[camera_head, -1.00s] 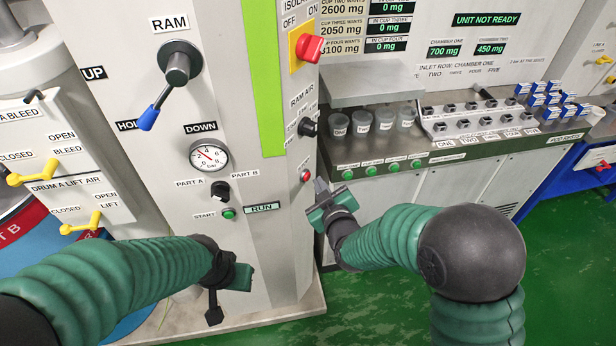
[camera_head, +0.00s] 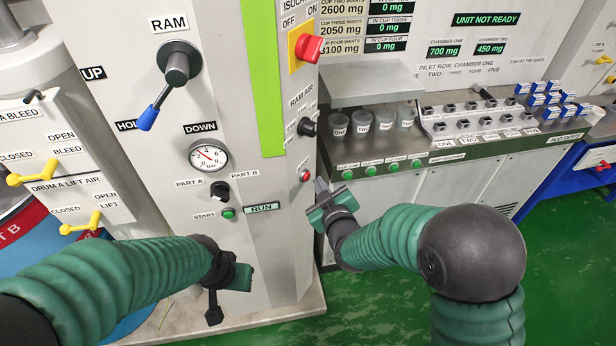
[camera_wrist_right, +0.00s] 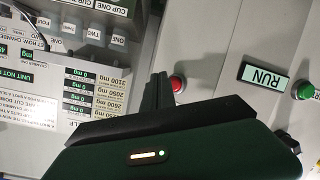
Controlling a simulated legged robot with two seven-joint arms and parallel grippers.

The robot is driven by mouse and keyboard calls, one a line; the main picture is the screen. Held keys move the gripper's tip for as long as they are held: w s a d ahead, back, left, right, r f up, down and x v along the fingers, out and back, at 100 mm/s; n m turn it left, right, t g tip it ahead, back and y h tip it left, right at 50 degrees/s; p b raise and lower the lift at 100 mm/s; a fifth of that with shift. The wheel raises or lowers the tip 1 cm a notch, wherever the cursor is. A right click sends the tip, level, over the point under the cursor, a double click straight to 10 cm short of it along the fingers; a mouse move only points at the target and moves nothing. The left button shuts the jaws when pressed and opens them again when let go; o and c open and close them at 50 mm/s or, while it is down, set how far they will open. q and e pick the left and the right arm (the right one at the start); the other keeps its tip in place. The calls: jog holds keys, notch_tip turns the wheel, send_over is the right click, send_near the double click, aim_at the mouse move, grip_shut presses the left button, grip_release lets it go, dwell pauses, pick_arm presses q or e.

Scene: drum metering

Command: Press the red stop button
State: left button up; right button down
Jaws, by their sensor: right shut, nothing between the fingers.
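The small red stop button (camera_head: 305,176) sits on the narrow side face of the grey machine column, right of the RUN display. It also shows in the right wrist view (camera_wrist_right: 177,84), just beside my fingertips. My right gripper (camera_head: 320,186) is shut and empty, its tips just right of and slightly below the button. In the wrist view the fingers (camera_wrist_right: 158,92) appear beside the button; I cannot tell whether they touch it. My left gripper (camera_head: 214,308) hangs low in front of the column; its fingers do not show clearly enough to tell their state.
A green start button (camera_head: 228,212) and the RUN display (camera_head: 262,208) are left of the stop button. A black RAM AIR knob (camera_head: 307,127) and a red isolator knob (camera_head: 309,47) are above it. A bench with cups (camera_head: 361,122) stands at the right.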

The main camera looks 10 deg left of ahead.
jog(key=shift+a, duration=0.15)
dwell(0.3)
jog(key=shift+w+a, duration=0.15)
jog(key=shift+a, duration=0.1)
jog(key=shift+w+a+r, duration=0.1)
jog(key=shift+w+a, duration=0.1)
jog(key=shift+a, duration=0.15)
dwell(0.6)
dwell(0.3)
jog(key=shift+s+d, duration=0.4)
jog(key=shift+d, duration=0.3)
jog(key=shift+s+d+b, duration=0.2)
jog(key=shift+s+d, duration=0.15)
jog(key=shift+d, duration=0.4)
jog(key=shift+s+d+b, duration=0.15)
jog(key=shift+s+d, duration=0.25)
jog(key=shift+d, duration=0.4)
jog(key=shift+s+d+b, duration=0.2)
jog(key=shift+s+d, duration=0.15)
jog(key=shift+d, duration=0.4)
